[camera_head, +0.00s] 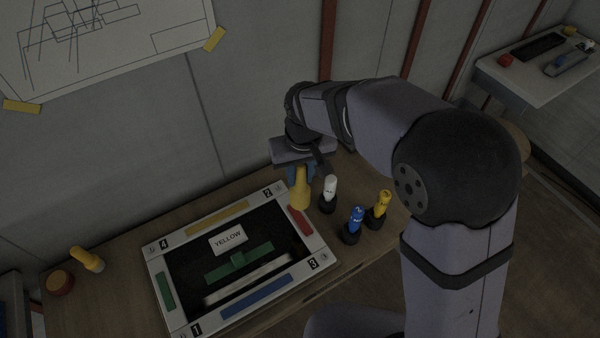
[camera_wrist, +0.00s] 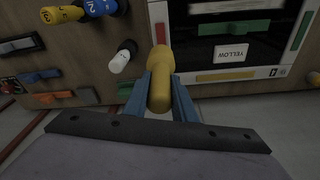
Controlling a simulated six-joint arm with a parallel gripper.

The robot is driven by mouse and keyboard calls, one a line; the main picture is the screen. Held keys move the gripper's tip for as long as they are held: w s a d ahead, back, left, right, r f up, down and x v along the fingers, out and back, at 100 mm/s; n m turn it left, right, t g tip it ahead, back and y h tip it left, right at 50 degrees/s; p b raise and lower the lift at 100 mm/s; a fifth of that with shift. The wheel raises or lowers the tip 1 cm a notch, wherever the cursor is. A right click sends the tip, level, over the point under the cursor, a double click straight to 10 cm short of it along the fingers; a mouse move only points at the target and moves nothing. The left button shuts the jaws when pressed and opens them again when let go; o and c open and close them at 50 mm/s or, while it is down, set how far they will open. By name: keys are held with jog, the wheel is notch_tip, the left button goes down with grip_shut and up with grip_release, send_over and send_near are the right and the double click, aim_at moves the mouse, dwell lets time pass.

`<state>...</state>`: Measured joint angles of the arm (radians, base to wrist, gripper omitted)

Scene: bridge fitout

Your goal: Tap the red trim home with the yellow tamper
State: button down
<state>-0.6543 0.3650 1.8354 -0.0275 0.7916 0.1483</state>
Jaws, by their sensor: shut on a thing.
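My gripper (camera_head: 300,172) is shut on the yellow tamper (camera_head: 300,194), which it holds pointing down. In the wrist view the tamper (camera_wrist: 160,78) sits between my two blue fingers. The red trim (camera_head: 301,220) lies in the right side of a pale frame (camera_head: 322,253), between the corners marked 2 and 3. The tamper is at the trim's upper end; I cannot tell whether they touch. In the wrist view the red trim (camera_wrist: 160,33) shows just beyond the tamper, which may hide part of it.
White (camera_head: 329,188), blue (camera_head: 353,222) and yellow (camera_head: 380,205) handled tools stand in dark holders right of the frame, close to my gripper. A card reading YELLOW (camera_head: 228,240) and a green piece (camera_head: 238,263) are inside the frame. The wall is close behind.

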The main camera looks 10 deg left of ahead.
aim_at(300, 188)
jog(key=shift+f+b, duration=1.35)
jog(key=shift+f, duration=0.6)
notch_tip(300, 188, down, 7)
jog(key=b, duration=0.4)
jog(key=shift+b, duration=0.3)
jog(key=shift+s+r+p, duration=0.1)
jog(key=shift+r+p, duration=0.35)
jog(key=shift+r, duration=0.1)
notch_tip(300, 188, up, 5)
jog(key=p, duration=0.4)
jog(key=shift+f, duration=0.25)
